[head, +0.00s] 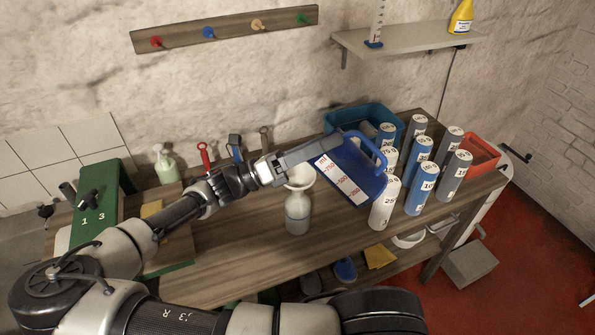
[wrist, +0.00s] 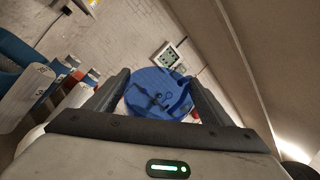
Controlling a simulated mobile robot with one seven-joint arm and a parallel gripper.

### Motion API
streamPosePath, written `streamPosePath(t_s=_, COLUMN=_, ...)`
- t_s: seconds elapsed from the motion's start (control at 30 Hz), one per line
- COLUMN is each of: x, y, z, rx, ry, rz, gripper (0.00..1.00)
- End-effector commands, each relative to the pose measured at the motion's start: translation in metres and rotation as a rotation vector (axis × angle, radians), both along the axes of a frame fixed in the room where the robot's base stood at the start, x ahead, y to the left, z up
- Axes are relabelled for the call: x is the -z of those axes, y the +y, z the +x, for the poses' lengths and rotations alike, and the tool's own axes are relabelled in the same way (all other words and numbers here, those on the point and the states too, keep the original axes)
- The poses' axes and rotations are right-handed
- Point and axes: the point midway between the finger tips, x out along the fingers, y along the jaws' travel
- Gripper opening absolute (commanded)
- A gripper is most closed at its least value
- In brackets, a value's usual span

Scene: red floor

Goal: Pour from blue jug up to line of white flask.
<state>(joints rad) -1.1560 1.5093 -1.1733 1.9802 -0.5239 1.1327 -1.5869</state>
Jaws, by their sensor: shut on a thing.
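The blue jug (head: 362,172) is held above the bench, tilted, with a white scale strip in red marks on its side. Its handle (head: 381,150) is at the upper right. My gripper (head: 325,147) is shut on the jug. In the wrist view, the round blue jug (wrist: 153,92) shows between both fingers. The white flask (head: 297,214) stands upright on the bench, below and left of the jug, with a pale funnel-like top (head: 300,178). The flask looks greyish inside; its line and level are too small to tell. No stream of liquid is clearly visible.
Several labelled blue, grey and white cylinders (head: 419,188) stand right of the jug, close to it. A teal bin (head: 340,117) and an orange bin (head: 484,152) are behind them. A green-sided box (head: 96,205) is at left. The bench front (head: 250,262) is clear.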

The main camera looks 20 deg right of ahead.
Motion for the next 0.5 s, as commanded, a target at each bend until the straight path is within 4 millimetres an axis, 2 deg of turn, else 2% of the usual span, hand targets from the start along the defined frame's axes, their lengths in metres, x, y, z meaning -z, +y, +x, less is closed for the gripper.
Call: streamPosePath(t_s=0.5, x=-0.0050, y=0.0011, z=0.0011, rx=0.000, ry=0.026, rz=-0.021, gripper=0.13)
